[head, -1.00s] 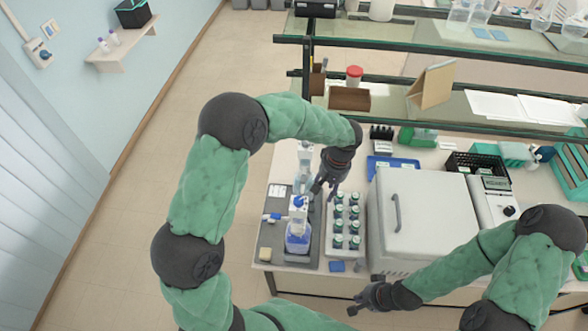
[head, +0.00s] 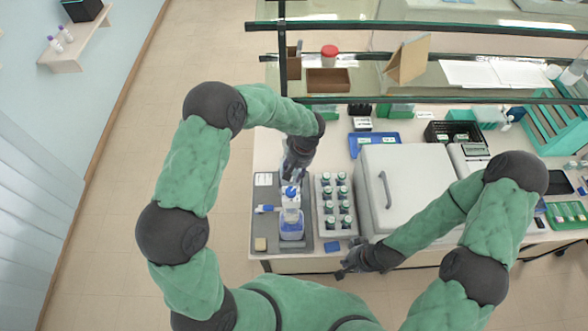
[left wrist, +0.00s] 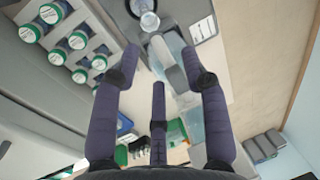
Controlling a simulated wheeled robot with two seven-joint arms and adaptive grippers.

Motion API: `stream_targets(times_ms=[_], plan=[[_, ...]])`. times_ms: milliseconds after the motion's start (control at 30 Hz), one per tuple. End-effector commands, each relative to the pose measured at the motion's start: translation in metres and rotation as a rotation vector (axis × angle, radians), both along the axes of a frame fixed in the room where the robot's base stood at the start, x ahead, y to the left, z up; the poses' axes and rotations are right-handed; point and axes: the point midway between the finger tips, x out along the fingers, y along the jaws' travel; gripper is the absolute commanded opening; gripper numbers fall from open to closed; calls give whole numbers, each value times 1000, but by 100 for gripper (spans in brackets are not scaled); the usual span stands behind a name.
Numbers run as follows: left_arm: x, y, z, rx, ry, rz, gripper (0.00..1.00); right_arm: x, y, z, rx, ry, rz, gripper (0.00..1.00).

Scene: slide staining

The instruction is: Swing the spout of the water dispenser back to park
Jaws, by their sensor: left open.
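A dispenser bottle (head: 291,230) with blue liquid and a blue-topped white head stands upright on the grey tray (head: 262,228). Behind it is a clear dispenser with a pale top (head: 287,170), mostly hidden by my left gripper (head: 294,172). In the left wrist view a clear vessel with a grey-white top part (left wrist: 172,72) lies between the spread fingers of my left gripper (left wrist: 165,75). The fingers are open; I cannot tell whether any touches it. I cannot make out the spout's direction. My right gripper (head: 348,265) is at the table's front edge, its fingers too small to judge.
A rack of several green-capped bottles (head: 328,232) stands right of the tray. A large white box with a handle (head: 412,190) is further right. A blue tray (head: 374,142) and an overhead shelf (head: 445,92) lie behind. A sponge (head: 260,244) is at the tray's front left.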

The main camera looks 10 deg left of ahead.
Motion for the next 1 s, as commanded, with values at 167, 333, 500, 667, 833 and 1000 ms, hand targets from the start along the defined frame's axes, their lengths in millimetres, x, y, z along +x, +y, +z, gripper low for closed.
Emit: stream_targets(times_ms=[167,333,500,667,833,1000], plan=[[0,2,-6,-1,-1,2,45,0,0,2,0,0,0,0],[0,1,-7,-1,0,1,45,0,0,1,0,0,1,0],[0,1,-7,-1,0,1,11,0,0,1,0,0,0,0],[0,1,-7,-1,0,1,0,0,0,1,0,0,0,0],[0,2,-7,-1,-1,-3,0,0,0,0,0,0,1,0],[-2,6,-8,-1,-2,-39,0,0,0,-6,0,0,1,0]])
